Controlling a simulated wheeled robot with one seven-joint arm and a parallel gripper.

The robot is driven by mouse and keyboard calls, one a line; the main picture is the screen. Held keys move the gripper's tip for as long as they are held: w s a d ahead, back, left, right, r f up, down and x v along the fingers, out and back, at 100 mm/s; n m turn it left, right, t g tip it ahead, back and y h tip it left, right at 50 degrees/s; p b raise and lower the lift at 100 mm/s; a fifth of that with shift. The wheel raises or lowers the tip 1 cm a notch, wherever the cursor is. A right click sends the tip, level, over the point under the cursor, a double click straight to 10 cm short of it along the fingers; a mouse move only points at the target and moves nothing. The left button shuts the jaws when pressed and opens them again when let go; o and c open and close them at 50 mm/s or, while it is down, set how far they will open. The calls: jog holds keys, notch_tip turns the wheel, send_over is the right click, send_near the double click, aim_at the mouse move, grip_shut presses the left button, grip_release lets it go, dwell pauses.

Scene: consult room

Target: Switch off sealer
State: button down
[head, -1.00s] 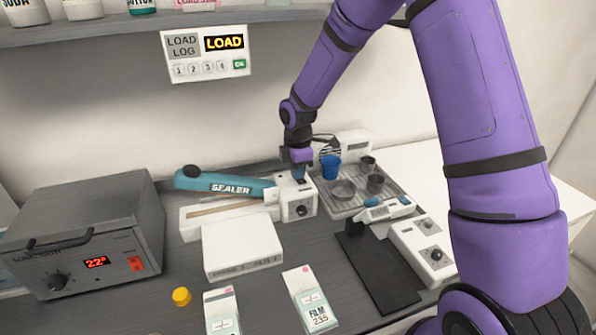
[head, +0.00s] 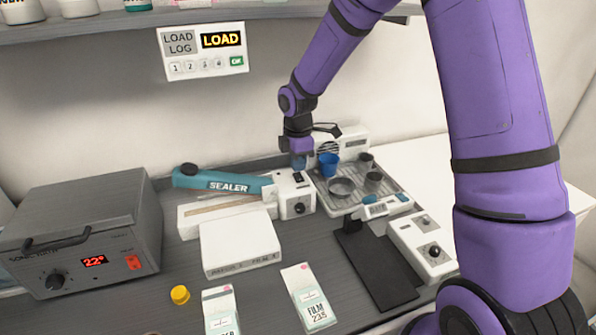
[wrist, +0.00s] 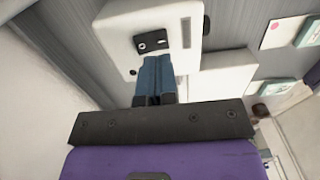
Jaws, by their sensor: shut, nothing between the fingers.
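The sealer (head: 225,183) has a raised teal arm with its name on it and a white control box (head: 294,205) at its right end. The box has a dark knob on its front and a small black switch (head: 299,178) on top. In the wrist view a black switch plate (wrist: 152,42) lies on the white box, just past the fingertips. My gripper (head: 299,166) is shut and empty, with blue fingers (wrist: 153,64) pointing down, a little above the box's top. Which way the switch is set cannot be told.
A drip tray (head: 362,200) with several cups stands close to the right of the sealer. A white carton (head: 240,245) lies in front. A grey oven-like unit (head: 85,235) is at left. The panel (head: 222,40) on the wall reads LOAD.

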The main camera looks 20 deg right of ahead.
aim_at(298, 174)
notch_tip(298, 174, up, 8)
jog(key=shift+w, duration=0.15)
dwell(0.5)
jog(key=shift+d+r+t, duration=0.15)
jog(key=shift+r+t, duration=0.25)
jog(key=shift+r, duration=0.4)
jog(key=shift+d+r+t, duration=0.15)
jog(key=shift+r+t, duration=0.25)
jog(key=shift+r, duration=0.35)
jog(key=f, duration=0.4)
jog(key=w+f, duration=0.1)
jog(key=f, duration=0.9)
jog(key=shift+w, duration=0.2)
